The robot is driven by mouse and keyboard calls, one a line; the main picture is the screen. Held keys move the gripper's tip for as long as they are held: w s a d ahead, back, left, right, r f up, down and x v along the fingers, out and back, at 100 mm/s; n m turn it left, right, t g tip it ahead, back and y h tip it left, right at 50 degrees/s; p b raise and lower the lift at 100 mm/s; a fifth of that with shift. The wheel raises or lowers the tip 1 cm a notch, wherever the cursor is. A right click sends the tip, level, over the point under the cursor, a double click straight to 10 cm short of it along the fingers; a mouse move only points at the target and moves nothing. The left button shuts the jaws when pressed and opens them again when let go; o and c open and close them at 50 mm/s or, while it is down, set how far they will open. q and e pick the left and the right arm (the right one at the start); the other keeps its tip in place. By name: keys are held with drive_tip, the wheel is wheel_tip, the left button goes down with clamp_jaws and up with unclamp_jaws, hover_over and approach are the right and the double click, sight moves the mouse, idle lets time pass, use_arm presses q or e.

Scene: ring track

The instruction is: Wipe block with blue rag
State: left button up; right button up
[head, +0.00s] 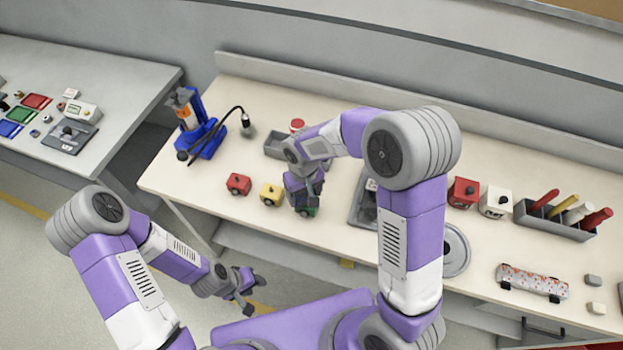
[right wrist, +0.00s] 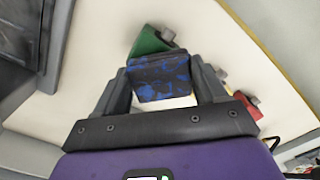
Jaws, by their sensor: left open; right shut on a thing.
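The blue rag (right wrist: 160,78), dark with blue blotches, is held between the fingers of my right gripper (right wrist: 162,88). In the head view my right gripper (head: 304,198) points down over the worktop, and the rag cannot be made out there. A green block (right wrist: 148,42) is just beyond the rag in the right wrist view; whether they touch I cannot tell. In the head view the green block (head: 309,212) is mostly hidden by the gripper. A yellow block (head: 271,194) and a red block (head: 238,184) stand to its left. My left gripper (head: 252,290) is open and empty, off the worktop's front edge.
A blue device (head: 201,134) with a black cable stands at the left end of the worktop. A grey tray (head: 362,205) is right of the blocks, partly behind my arm. A holder (head: 556,222) with coloured handles stands far right. The front strip near the blocks is clear.

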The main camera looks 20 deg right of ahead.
drive_tip(key=shift+s+d, duration=0.75)
drive_tip(key=shift+d, duration=0.05)
drive_tip(key=shift+s+r+p, duration=0.1)
drive_tip(key=shift+r+p, duration=0.15)
drive_tip(key=shift+p, duration=0.15)
wheel_tip(320, 180, up, 2)
drive_tip(key=shift+r+p, duration=0.1)
drive_tip(key=shift+p, duration=0.2)
drive_tip(key=shift+r+p, duration=2.15)
drive_tip(key=shift+r, duration=0.6)
use_arm(q)
drive_tip(key=r, duration=0.3)
drive_tip(key=s+r, duration=0.1)
drive_tip(key=r, duration=0.1)
drive_tip(key=shift+d+r, duration=0.25)
drive_tip(key=shift+r, duration=0.1)
